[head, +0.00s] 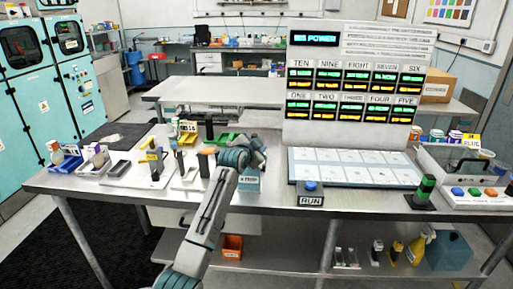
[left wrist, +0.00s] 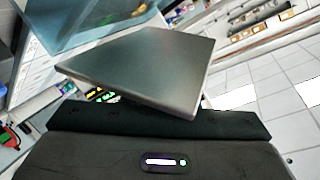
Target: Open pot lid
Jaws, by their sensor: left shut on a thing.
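My left arm reaches up from the bottom of the head view, and my left gripper (head: 252,146) is at its end, low over the table left of the display panel. Its fingertips are too small to make out there. In the left wrist view a flat grey square plate (left wrist: 150,65) stands tilted just beyond the dark edge of my left gripper (left wrist: 160,122), which is shut on it. I cannot tell whether this plate is the pot lid. A small light-blue labelled box (head: 250,181) stands under the wrist. I cannot clearly identify the pot. My right gripper is not in view.
The tall display panel (head: 355,90) and its sloped white board (head: 355,168) fill the table's middle. Trays and holders, including a blue tray (head: 66,163), crowd the left. A RUN button box (head: 310,195) is at the front edge. A glue station (head: 470,165) stands right.

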